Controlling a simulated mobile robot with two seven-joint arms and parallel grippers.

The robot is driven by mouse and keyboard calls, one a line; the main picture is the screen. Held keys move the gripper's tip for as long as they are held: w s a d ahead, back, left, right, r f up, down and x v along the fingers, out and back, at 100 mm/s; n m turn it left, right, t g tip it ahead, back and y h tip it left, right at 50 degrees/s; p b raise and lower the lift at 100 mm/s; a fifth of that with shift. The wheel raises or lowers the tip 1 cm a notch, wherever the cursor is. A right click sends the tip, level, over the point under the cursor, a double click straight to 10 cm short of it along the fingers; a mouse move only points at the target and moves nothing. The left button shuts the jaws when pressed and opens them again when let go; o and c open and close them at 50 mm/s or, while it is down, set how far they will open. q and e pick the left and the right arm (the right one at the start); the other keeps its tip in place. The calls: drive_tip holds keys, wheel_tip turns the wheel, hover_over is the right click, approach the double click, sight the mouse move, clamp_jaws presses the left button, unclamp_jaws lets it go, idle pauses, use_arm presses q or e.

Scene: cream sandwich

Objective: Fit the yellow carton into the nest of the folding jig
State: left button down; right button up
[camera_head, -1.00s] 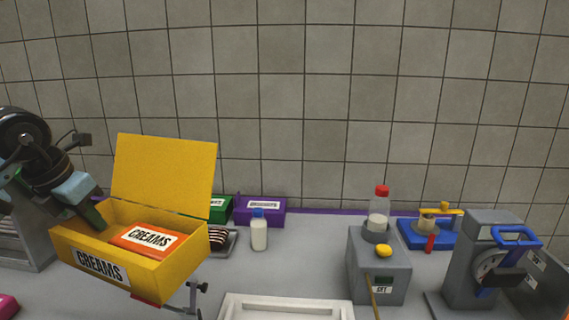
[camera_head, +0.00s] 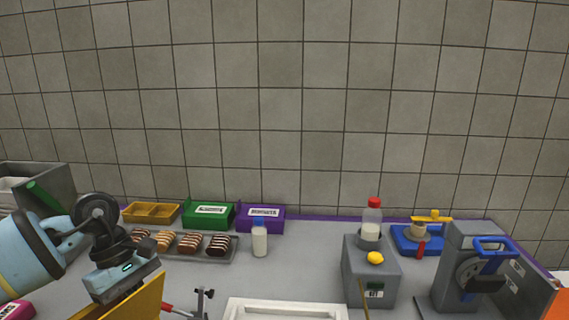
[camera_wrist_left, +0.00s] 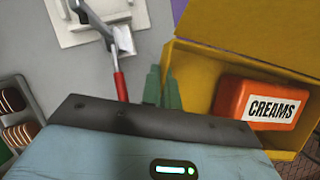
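The yellow carton (camera_wrist_left: 245,50) has its lid open, and an orange CREAMS pack (camera_wrist_left: 272,103) lies inside. In the head view only a piece of the carton (camera_head: 140,300) shows at the bottom left. My left gripper (camera_head: 125,275) is above it. In the left wrist view its green fingers (camera_wrist_left: 163,88) are close together at the carton's wall and look shut on it. The folding jig's clamp (camera_head: 203,300) with a red handle is right of the carton; it also shows in the left wrist view (camera_wrist_left: 120,75). The jig's nest is hidden. My right gripper is out of view.
A white tray (camera_head: 285,309) lies at front centre. A bottle (camera_head: 260,238) and a tray of cookies (camera_head: 188,244) stand behind. Green (camera_head: 208,214) and purple (camera_head: 260,217) boxes line the wall. A grey machine (camera_head: 371,270) stands at right.

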use_arm(q)
drive_tip(key=s+d+f+m+g+y+p, duration=0.2)
drive_tip(key=s+d+f+m+y, duration=0.1)
drive_tip(key=s+m, duration=0.7)
drive_tip(key=shift+s+d+f+m+y, duration=0.15)
drive_tip(key=shift+s+f+m+y, duration=0.35)
drive_tip(key=shift+m, duration=0.7)
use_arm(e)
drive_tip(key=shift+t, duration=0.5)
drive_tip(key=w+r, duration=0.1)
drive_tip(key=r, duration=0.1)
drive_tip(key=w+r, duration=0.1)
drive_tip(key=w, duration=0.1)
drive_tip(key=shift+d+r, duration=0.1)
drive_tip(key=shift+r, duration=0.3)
use_arm(q)
drive_tip(key=shift+w+f, duration=0.1)
